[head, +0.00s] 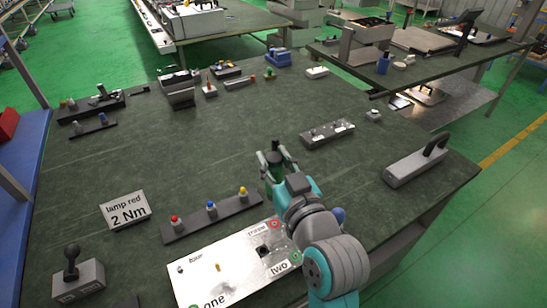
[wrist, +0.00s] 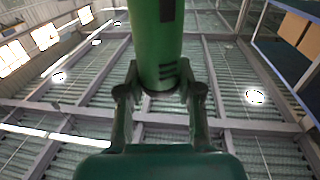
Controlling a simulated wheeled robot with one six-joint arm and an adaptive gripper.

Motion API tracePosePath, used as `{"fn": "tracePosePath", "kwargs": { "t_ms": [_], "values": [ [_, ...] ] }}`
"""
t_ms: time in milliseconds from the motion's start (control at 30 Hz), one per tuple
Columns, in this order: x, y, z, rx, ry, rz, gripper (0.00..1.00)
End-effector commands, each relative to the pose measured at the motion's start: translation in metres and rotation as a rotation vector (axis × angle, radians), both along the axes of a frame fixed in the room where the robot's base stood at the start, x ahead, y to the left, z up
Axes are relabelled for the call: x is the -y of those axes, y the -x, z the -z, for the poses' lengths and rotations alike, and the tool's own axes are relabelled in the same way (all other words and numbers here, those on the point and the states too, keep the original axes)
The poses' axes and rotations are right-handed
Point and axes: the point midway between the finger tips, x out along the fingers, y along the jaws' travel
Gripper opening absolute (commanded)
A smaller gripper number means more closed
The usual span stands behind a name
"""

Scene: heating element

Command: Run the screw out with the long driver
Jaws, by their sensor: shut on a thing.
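My gripper (head: 274,158) is over the middle of the dark green table in the head view. In the wrist view my gripper (wrist: 160,92) is shut on a thick green cylinder (wrist: 158,45), which looks like the handle of the long driver; its tip is out of view. In the head view the held driver is small and mostly merged with the dark fingers. A white panel (head: 205,256) marked "one" and "two" lies below left of the gripper, with a small brass peg (head: 218,267) and a dark square socket (head: 263,251). I cannot make out which screw is meant.
A black strip (head: 185,229) with red, blue and yellow knobs lies left of my arm. A sign (head: 126,210) reads "lamp red 2 Nm". Grey blocks (head: 327,134) (head: 415,167) stand at right. The table's centre left is clear.

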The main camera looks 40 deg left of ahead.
Motion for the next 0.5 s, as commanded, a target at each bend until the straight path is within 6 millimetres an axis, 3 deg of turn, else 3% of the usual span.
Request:
{"fn": "tracePosePath", "kwargs": {
  "t_ms": [167,500],
  "values": [
    [0.002,0.001,0.004,0.001,-0.001,-0.002,0.0],
    [0.002,0.001,0.03,0.0,0.0,-0.002,0.0]
  ]
}}
